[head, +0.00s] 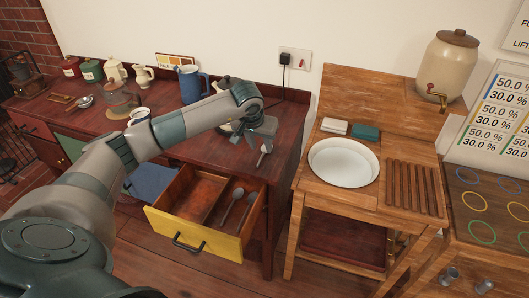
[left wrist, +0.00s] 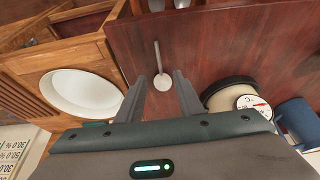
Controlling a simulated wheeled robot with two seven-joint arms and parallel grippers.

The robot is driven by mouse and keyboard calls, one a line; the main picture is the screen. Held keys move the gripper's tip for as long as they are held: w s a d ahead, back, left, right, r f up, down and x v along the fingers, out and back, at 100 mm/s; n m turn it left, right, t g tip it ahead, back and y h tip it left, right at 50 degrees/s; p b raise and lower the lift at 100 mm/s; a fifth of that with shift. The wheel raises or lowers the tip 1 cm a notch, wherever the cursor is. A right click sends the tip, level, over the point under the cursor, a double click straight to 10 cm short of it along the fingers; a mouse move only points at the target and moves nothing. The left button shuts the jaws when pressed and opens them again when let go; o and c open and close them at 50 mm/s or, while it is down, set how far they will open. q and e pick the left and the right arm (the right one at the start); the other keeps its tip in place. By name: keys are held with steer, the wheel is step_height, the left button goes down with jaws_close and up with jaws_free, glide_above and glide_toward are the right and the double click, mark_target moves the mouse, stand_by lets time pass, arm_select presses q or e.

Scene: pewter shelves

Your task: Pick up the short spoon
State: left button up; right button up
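A small metal spoon (head: 263,150) lies on the dark red counter near its right front edge. In the left wrist view this spoon (left wrist: 162,80) has its round bowl between my fingers and its handle pointing away. My left gripper (head: 262,131) is over the counter by the spoon; in the left wrist view the gripper (left wrist: 158,87) is open and empty, its fingers apart on either side of the bowl. Two more spoons, a left one (head: 232,204) and a right one (head: 248,208), lie in the open yellow-fronted drawer (head: 192,238). My right gripper is not in view.
A kitchen scale (left wrist: 235,95) and a blue jug (head: 190,84) stand on the counter near my left arm. A wooden stand with a white basin (head: 343,163) is to the right, across a gap. The open drawer juts out below the counter.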

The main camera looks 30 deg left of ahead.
mark_target(263, 153)
arm_select(q)
steer(key=p+x, duration=0.2)
steer(key=x, duration=0.1)
steer(key=shift+w+a+f, duration=0.1)
steer(key=shift+w+f, duration=0.05)
steer(key=shift+f, duration=0.15)
steer(key=shift+w+f, duration=0.2)
steer(key=shift+f, duration=0.3)
jaws_close()
